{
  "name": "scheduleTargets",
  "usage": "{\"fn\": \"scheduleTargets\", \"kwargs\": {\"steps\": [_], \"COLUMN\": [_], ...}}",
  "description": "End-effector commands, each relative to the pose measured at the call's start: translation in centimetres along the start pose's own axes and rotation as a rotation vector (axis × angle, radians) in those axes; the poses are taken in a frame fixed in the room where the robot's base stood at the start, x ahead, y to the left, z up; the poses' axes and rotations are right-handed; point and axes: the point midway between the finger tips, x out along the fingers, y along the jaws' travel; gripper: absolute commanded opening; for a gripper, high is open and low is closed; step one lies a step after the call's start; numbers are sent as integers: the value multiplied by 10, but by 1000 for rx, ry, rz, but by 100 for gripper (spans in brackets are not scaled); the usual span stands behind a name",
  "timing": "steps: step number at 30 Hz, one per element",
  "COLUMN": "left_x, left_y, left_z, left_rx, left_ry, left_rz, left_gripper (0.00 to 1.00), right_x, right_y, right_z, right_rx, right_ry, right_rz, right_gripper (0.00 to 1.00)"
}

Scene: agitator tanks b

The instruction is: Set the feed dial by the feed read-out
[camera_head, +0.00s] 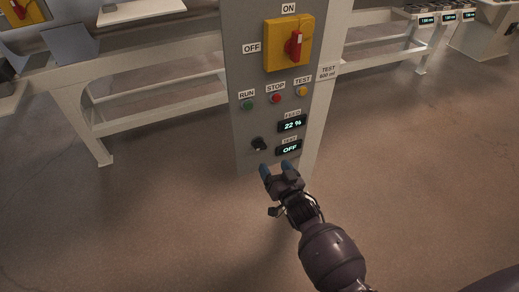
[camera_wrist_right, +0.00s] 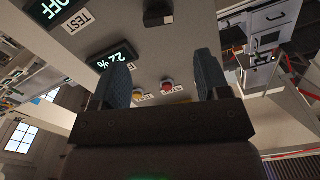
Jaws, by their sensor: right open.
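The grey panel column (camera_head: 240,85) carries a black feed dial (camera_head: 258,143) low on its left side. The feed read-out (camera_head: 292,124), right of the dial, shows 22 %. It also shows upside down in the wrist view (camera_wrist_right: 112,57). The test read-out (camera_head: 289,148) below it shows OFF. My right gripper (camera_head: 276,168) is open and empty, just below the dial and read-outs in the head view. In the wrist view its blue fingers (camera_wrist_right: 162,62) stand apart, with the dark dial (camera_wrist_right: 158,14) beyond them near the top edge. My left gripper is not in view.
Above the read-outs are a green run button (camera_head: 248,105), red stop button (camera_head: 276,98) and yellow test button (camera_head: 302,91). A red switch (camera_head: 294,45) on a yellow plate sits higher. A pale bench frame (camera_head: 75,110) stands left. The floor in front is clear.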

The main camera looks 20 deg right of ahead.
Motion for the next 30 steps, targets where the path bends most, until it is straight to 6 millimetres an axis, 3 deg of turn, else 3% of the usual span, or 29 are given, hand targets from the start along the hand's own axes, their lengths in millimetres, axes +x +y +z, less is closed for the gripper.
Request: {"fn": "scheduleTargets", "kwargs": {"steps": [5,18,30], "left_x": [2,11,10], "left_y": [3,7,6], "left_z": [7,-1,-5], "left_rx": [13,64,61], "left_ry": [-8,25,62], "left_rz": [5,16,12], "left_gripper": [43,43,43], "right_x": [20,79,101], "right_y": [1,1,1], "right_z": [4,6,1], "right_rx": [-1,-1,-1], "right_ry": [-5,-6,-2], "right_rz": [1,2,1], "right_gripper": [69,69,69]}}
